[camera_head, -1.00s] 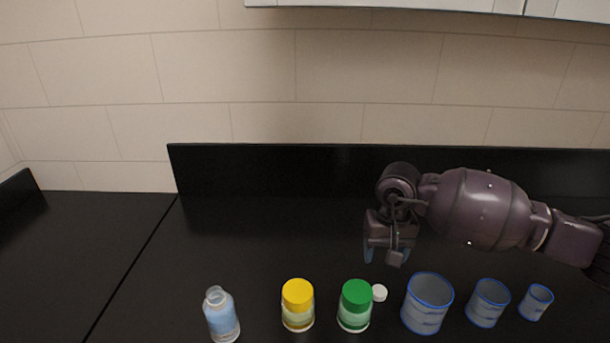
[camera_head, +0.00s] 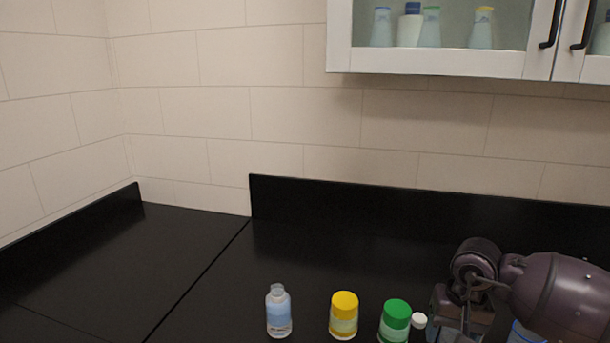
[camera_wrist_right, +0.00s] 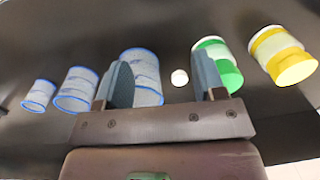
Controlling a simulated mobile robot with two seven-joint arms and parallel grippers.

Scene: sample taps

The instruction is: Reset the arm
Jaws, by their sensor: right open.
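My right arm comes in from the right in the head view, and its gripper (camera_head: 460,325) is low above the black counter, beside the green-capped jar (camera_head: 395,320). In the right wrist view the right gripper (camera_wrist_right: 160,85) has its two fingers wide apart with nothing between them. Beyond the fingers are a small white cap (camera_wrist_right: 179,77), the green-capped jar (camera_wrist_right: 218,62) and blue-rimmed beakers. My left gripper is not in view.
An uncapped bottle with blue contents (camera_head: 278,312) and a yellow-capped jar (camera_head: 343,315) stand left of the green-capped jar. Several blue-rimmed beakers, including a small one (camera_wrist_right: 39,95), stand in a row. A wall cabinet (camera_head: 440,62) hangs above. The left counter is clear.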

